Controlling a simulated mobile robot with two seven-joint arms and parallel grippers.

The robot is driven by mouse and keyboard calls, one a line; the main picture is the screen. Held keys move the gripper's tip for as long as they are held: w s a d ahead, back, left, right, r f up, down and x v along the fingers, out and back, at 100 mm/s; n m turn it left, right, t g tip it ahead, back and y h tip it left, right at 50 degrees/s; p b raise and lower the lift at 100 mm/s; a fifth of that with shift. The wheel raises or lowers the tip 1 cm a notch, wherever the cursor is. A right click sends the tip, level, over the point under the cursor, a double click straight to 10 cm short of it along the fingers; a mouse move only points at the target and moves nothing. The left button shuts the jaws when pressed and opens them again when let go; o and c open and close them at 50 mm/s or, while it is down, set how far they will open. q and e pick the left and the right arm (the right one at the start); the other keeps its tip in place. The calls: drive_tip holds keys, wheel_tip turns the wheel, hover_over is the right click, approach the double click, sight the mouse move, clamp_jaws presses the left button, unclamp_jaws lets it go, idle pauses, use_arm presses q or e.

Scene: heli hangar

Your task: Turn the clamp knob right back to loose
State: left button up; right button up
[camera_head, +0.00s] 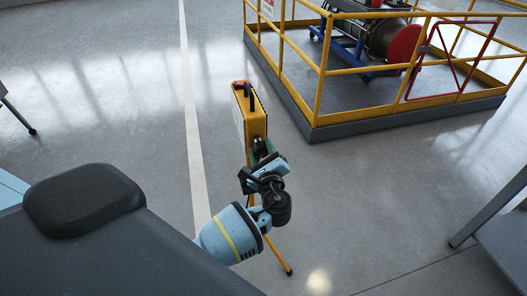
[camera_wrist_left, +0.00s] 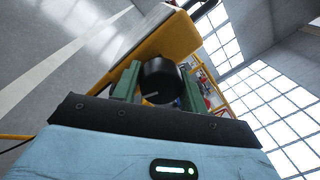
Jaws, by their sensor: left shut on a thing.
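The clamp knob (camera_wrist_left: 160,82) is a black round knob with a small pale mark on its face, on the end of a yellow-edged unit (camera_wrist_left: 168,38). In the head view this yellow unit (camera_head: 256,122) stands upright in the middle, with a black handle on top and a yellow leg below. My left gripper (camera_head: 260,150) reaches its near side. In the left wrist view the green fingers of the left gripper (camera_wrist_left: 158,88) are on both sides of the knob, shut on it. In the head view the knob is mostly hidden by the gripper. My right gripper is not in view.
A yellow railing (camera_head: 320,70) on a grey kerb encloses equipment with a red disc (camera_head: 405,46) at the back right. A grey table (camera_head: 503,235) stands at the right edge. A pale line (camera_head: 190,110) runs along the floor. The floor around the unit is clear.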

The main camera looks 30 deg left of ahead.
use_arm(q)
drive_tip(key=n+b, duration=0.1)
drive_tip(key=n, duration=0.2)
drive_tip(key=n+b, duration=0.1)
drive_tip(key=n, duration=0.1)
drive_tip(key=shift+f+b, duration=0.25)
drive_tip(key=shift+b, duration=0.1)
drive_tip(key=n+y+b, duration=0.1)
drive_tip(key=n+b, duration=0.3)
drive_tip(key=n, duration=0.1)
drive_tip(key=shift+n+g, duration=0.4)
drive_tip(key=n+b, duration=0.3)
drive_tip(key=shift+r, duration=0.1)
drive_tip(key=n+b, duration=0.2)
drive_tip(key=shift+r+n+g+y, duration=0.1)
drive_tip(key=shift+n+g+y, duration=0.2)
drive_tip(key=shift+r+n+b, duration=0.1)
drive_tip(key=shift+n+b, duration=0.35)
drive_tip(key=shift+n, duration=0.05)
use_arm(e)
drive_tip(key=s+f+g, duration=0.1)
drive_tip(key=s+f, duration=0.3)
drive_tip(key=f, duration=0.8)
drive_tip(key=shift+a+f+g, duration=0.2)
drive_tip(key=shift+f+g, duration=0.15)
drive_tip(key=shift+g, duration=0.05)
use_arm(q)
drive_tip(key=o, duration=0.9)
drive_tip(key=shift+o, duration=0.2)
